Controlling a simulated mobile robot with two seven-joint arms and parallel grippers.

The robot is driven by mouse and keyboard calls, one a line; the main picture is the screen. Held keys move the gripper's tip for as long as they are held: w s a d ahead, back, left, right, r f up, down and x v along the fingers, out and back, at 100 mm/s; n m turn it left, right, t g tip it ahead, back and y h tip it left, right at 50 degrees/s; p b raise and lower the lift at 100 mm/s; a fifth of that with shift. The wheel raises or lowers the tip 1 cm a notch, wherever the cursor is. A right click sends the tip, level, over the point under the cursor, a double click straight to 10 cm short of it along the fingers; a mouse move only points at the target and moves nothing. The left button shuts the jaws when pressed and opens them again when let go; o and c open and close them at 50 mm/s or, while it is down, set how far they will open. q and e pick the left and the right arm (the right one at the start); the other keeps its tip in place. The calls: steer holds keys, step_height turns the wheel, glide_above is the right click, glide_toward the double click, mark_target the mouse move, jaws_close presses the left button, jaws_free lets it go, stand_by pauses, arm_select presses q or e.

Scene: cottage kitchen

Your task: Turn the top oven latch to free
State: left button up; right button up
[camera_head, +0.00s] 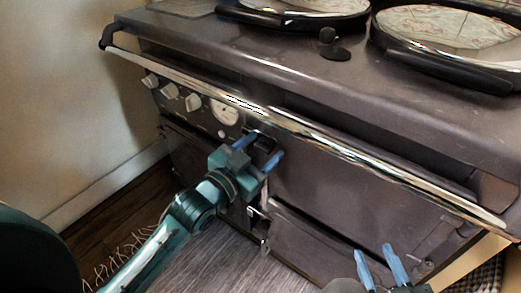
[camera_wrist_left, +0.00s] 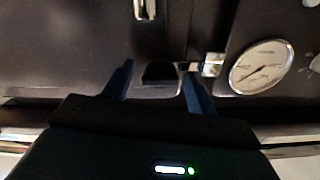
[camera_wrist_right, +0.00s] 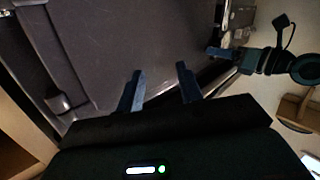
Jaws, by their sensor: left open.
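The top oven latch (camera_head: 266,142) is a small dark block on the oven front, just below the chrome rail and right of the round gauge. In the left wrist view the dark latch (camera_wrist_left: 160,73) shows between the fingertips. My left gripper (camera_head: 263,147) is open, with one finger on either side of the latch; I cannot tell whether they touch it. My right gripper (camera_head: 374,250) is open and empty, low in front of the lower right oven front. It also shows open in the right wrist view (camera_wrist_right: 160,69).
The chrome rail (camera_head: 300,127) runs along the stove front above the latch. Several knobs (camera_head: 170,91) and the round gauge (camera_head: 224,112) sit to the left. Round hob lids (camera_head: 445,32) are on top.

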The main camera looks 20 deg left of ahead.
arm_select(q)
steer(key=shift+c, duration=0.6)
jaws_close()
